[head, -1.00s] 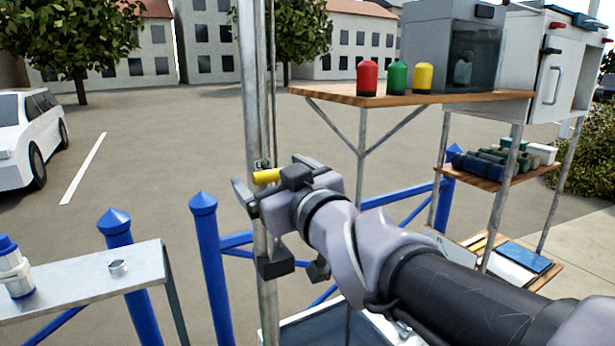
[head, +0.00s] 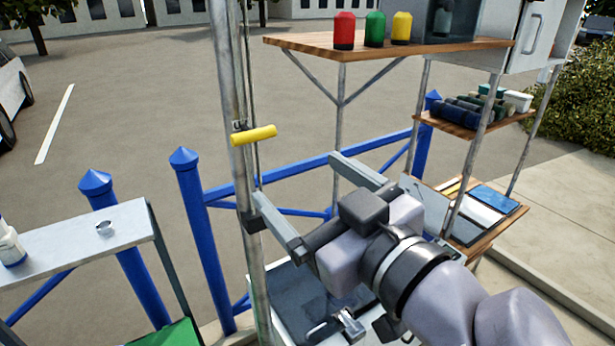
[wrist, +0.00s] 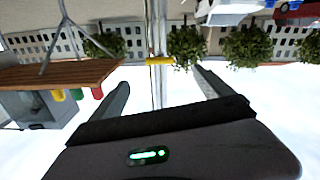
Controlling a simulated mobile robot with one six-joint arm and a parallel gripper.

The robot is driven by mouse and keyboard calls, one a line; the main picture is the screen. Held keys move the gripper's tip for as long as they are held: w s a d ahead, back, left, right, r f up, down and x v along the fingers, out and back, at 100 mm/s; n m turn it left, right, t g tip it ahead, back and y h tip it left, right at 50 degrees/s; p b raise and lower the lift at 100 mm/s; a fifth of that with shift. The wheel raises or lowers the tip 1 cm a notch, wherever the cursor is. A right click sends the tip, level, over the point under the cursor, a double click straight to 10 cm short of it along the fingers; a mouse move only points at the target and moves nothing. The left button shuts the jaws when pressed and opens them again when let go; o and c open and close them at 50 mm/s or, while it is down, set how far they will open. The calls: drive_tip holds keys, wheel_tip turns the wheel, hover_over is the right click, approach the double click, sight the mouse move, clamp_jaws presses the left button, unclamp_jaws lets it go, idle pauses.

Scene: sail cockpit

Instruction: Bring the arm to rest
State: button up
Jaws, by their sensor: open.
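My gripper (head: 318,202) is open and empty in the head view, its two fingers spread wide to the right of the metal mast and below the wooden shelf. A yellow handle (head: 254,135) sits on the mast (head: 241,90), apart from my fingers and above the left one. In the wrist view the picture is upside down; my two fingers (wrist: 162,92) stand apart with nothing between them. The yellow handle (wrist: 160,61) shows beyond them on the mast.
Red (head: 344,30), green (head: 375,29) and yellow (head: 401,28) canisters stand on the wooden shelf (head: 310,46). Blue posts (head: 205,235) and rails stand behind my gripper. A metal bench (head: 60,240) is at left. A lower shelf (head: 480,240) holds flat items, close on the right.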

drive_tip(key=w+d+f+m+h+b, duration=0.2)
drive_tip(key=d+f+m+h+b, duration=0.7)
drive_tip(key=d+f, duration=0.5)
drive_tip(key=s+f+m+g+h+b, duration=0.1)
drive_tip(key=s+f+m+g+b, duration=0.4)
drive_tip(key=f, duration=1)
drive_tip(key=s+a+f+n+g+y, duration=0.1)
drive_tip(key=s+a+f+g+y, duration=0.1)
drive_tip(key=s+a+f+g, duration=0.2)
drive_tip(key=s+f, duration=0.1)
drive_tip(key=s, duration=0.2)
drive_tip(key=shift+a+f, duration=0.15)
drive_tip(key=shift+a, duration=0.25)
